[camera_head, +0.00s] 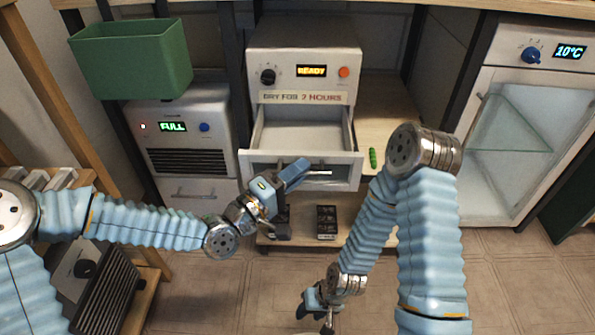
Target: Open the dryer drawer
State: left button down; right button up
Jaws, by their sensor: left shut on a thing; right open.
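My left gripper (303,172) is at the drawer's front, shut on the drawer handle (320,173). The gripper hides part of the handle and front. My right gripper (322,310) is low in the picture, open and away from the dryer; its fingers are partly cut off by the bottom edge.
A machine reading FULL (190,140) stands left of the dryer, under a green bin (132,58). A cabinet reading 10°C (540,110) stands at the right. A small green object (372,157) lies on the wooden surface right of the drawer. The tiled floor (520,285) is clear at lower right.

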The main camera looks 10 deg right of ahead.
pick_arm(q)
jog(key=c, duration=1.2)
grip_release()
jog(key=p+v, duration=0.7)
jog(key=v, duration=0.6)
jog(key=shift+s+a, duration=0.2)
jog(key=shift+a, duration=0.15)
jog(key=shift+f, duration=0.1)
jog(key=s+a+f+m+g+y+p, duration=0.1)
jog(key=s+a+f+g+y+p, duration=0.15)
jog(key=f+y, duration=0.45)
jog(key=s+a+f+g+y+p, duration=0.1)
jog(key=a+f+g+y, duration=0.2)
jog(key=f, duration=0.9)
jog(key=s+a+f+m+g+y, duration=0.1)
jog(key=s+a+f+g+y, duration=0.2)
jog(key=s+a+f, duration=0.2)
jog(key=shift+s+a+p, duration=0.3)
jog(key=shift+s+a, duration=0.3)
jog(key=shift+a, duration=0.3)
